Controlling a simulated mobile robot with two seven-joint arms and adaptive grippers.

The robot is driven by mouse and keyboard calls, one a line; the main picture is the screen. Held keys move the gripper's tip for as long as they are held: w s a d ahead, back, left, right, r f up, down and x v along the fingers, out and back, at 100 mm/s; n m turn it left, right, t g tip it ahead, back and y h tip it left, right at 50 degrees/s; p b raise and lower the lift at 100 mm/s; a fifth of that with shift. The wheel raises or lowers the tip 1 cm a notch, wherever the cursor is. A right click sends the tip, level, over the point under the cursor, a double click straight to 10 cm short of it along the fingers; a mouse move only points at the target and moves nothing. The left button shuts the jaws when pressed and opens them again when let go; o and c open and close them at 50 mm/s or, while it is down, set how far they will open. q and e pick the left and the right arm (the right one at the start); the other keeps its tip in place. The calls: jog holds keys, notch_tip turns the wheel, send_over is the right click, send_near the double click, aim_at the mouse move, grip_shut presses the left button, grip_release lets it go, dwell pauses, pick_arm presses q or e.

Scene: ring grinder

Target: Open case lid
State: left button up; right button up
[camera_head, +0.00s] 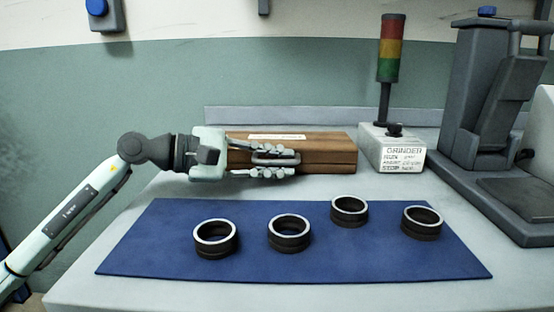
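The wooden case (330,160) lies with its lid down at the back of the table, left of the grinder box. It is brown, with a pale label (277,137) on top and a grey handle (276,158) on its front face. My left gripper (284,161) is in front of the case's left part. Its two fingers are spread, one above and one below the handle, which lies between them; I cannot tell whether they touch it. The gripper hides the case's left end. My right gripper is not in view.
A blue mat (340,263) in front carries several dark rings with light rims. Right of the case stand the grinder box (391,148) and a signal tower (390,50). A large grey machine (492,110) fills the right side. The strip between case and mat is clear.

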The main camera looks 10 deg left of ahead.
pick_arm(q)
grip_shut()
jog(key=shift+r, duration=0.15)
dwell(0.4)
